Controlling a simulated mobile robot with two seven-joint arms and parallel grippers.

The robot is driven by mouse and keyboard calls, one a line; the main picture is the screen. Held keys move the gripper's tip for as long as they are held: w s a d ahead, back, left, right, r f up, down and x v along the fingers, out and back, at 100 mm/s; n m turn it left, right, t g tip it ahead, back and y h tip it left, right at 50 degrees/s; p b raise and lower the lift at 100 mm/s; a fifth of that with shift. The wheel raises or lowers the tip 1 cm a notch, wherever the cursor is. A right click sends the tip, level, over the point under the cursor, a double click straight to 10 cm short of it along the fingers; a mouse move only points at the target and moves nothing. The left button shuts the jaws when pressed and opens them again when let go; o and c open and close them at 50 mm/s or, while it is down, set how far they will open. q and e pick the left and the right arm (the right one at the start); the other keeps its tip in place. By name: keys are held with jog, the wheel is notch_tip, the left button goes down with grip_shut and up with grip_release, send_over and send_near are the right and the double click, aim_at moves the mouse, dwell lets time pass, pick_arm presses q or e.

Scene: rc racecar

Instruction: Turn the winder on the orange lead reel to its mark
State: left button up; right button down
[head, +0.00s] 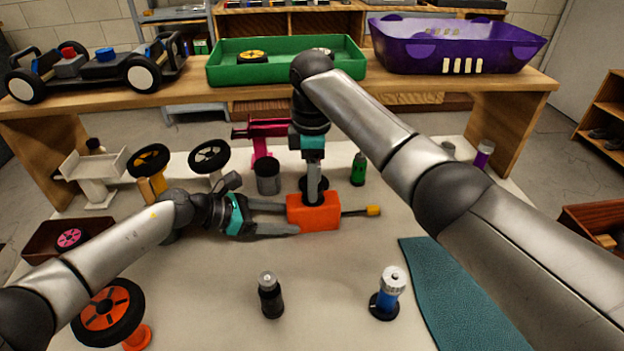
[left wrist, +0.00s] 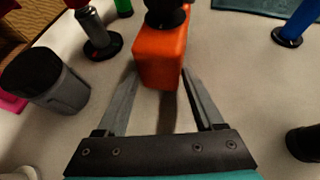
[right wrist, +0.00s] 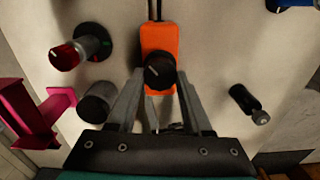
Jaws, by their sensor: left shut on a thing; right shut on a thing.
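The orange lead reel (head: 325,215) is a box lying on the pale table; it also shows in the left wrist view (left wrist: 158,58) and right wrist view (right wrist: 159,38). A lead with a yellow tip (head: 373,211) sticks out to its right. The winder (right wrist: 160,71) is a round black knob on its top, with a short pale line on its face. I cannot make out a mark on the box. My left gripper (head: 289,218) is shut on the reel's left end. My right gripper (right wrist: 160,80), from above, is shut on the winder, which it partly hides in the head view.
A grey cup (head: 268,178) and green bottle (head: 358,168) stand behind the reel. A black-grey post (head: 270,295) and blue post (head: 388,293) stand in front. A teal mat (head: 465,295) lies right. A wooden shelf (head: 190,92) with green tray (head: 290,73) spans the back.

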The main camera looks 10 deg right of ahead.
jog(key=m, duration=0.5)
jog(key=shift+s+a+m, duration=0.1)
jog(key=shift+m, duration=0.2)
jog(key=m, duration=1)
jog(key=shift+f+m, duration=0.1)
jog(key=shift+m, duration=0.3)
jog(key=m, duration=0.4)
jog(key=shift+s+a, duration=0.1)
jog(key=m, duration=0.9)
jog(key=shift+m, duration=0.3)
jog(key=m, duration=0.4)
jog(key=shift+f+m, duration=0.1)
jog(key=shift+m, duration=2.6)
